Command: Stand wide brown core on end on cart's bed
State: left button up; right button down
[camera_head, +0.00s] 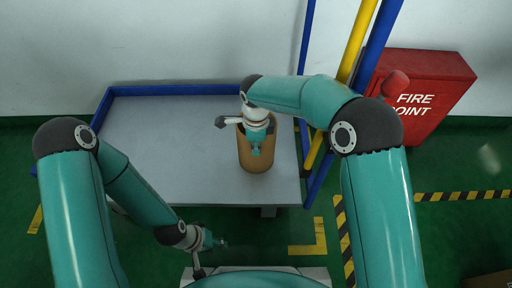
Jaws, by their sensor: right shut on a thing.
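The wide brown core (258,161) stands upright on the right part of the cart's grey bed (170,145), near its right edge. My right gripper (256,148) reaches down at the core's top rim and is shut on the core's wall. The fingertips partly cover the core's near side and its opening. My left gripper (220,243) is low in front of the cart, away from the core, and looks small; its finger gap cannot be made out.
A blue rail (180,90) edges the bed's back and left side. Blue and yellow posts (357,40) rise at the right. A red fire point box (425,85) stands behind at right. The bed's left and middle are clear.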

jog(key=c, duration=1.3)
grip_release()
jog(key=shift+r, duration=0.1)
notch_tip(320, 180, up, 12)
jog(key=p, duration=0.4)
jog(key=shift+s, duration=0.1)
